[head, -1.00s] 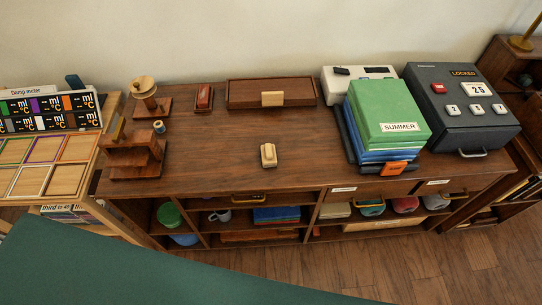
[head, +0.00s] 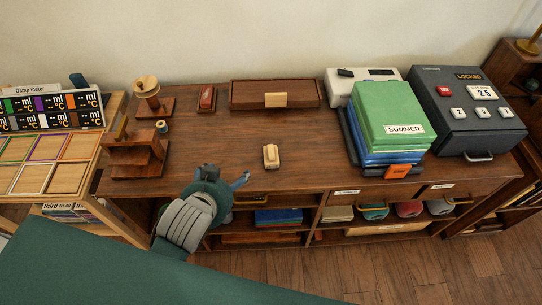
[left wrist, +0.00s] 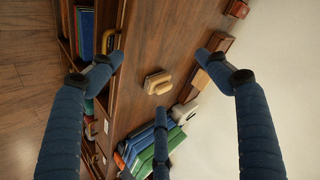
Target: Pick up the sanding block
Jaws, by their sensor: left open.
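The sanding block, as I take it, is a small pale tan block (head: 271,157) with a raised grip on top. It lies alone near the front middle of the brown cabinet top (head: 220,140). It also shows in the left wrist view (left wrist: 157,83), between my spread fingers and not touched. My left gripper (head: 226,176) is open and empty. In the head view it is over the cabinet's front edge, to the left of and nearer than the block. My right gripper is not in view.
A wooden tray (head: 240,94) and a small red-brown block (head: 207,99) stand at the back. Wooden stepped pieces (head: 135,157) are at the left. Stacked green and blue boxes (head: 388,115) and a dark locked case (head: 462,112) fill the right. The top around the tan block is clear.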

